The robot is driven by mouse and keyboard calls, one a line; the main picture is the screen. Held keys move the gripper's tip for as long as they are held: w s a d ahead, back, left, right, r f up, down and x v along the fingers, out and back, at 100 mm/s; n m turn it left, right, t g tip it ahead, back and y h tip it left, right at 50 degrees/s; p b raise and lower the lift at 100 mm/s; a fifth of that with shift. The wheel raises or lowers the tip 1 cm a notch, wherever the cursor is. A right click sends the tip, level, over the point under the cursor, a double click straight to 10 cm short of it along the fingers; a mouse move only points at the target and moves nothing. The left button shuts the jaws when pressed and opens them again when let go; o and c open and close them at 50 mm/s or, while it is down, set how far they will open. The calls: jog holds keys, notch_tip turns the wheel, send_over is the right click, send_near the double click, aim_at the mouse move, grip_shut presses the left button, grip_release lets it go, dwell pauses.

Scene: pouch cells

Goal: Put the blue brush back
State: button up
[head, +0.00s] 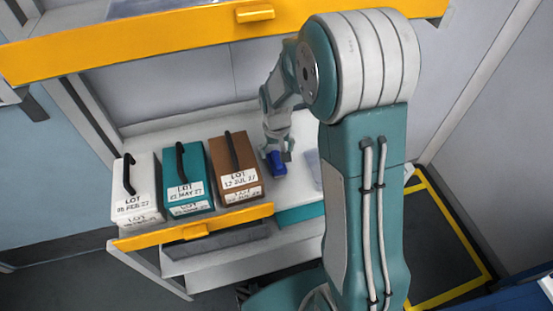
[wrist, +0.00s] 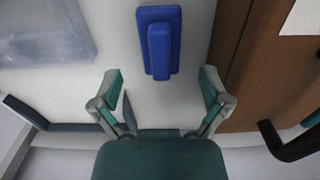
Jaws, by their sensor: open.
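The blue brush (head: 277,163) lies on the white shelf (head: 262,192), just right of the brown box. In the wrist view the blue brush (wrist: 159,42) lies flat with a raised narrow handle along its middle. My gripper (head: 278,147) hangs over the brush in the head view. In the wrist view my gripper (wrist: 160,82) has its two fingers spread wide, with the near end of the brush handle close to the line between the fingertips. Nothing is held.
White (head: 137,192), teal (head: 187,178) and brown (head: 236,168) boxes with lot labels and black handles stand left of the brush. A clear flat item (head: 314,168) lies to its right. A yellow-edged upper shelf (head: 150,42) overhangs. A yellow rail (head: 190,231) fronts the boxes.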

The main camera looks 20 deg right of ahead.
aim_at(277, 157)
jog(key=s+r+t, duration=0.1)
jog(key=s+r, duration=0.4)
jog(key=r, duration=0.4)
jog(key=s+r+t, duration=0.2)
jog(key=s+r, duration=0.2)
jog(key=r, duration=0.6)
jog(key=s+r+t, duration=0.2)
jog(key=s+r, duration=0.1)
jog(key=s, duration=0.9)
jog(key=shift+r+t, duration=0.3)
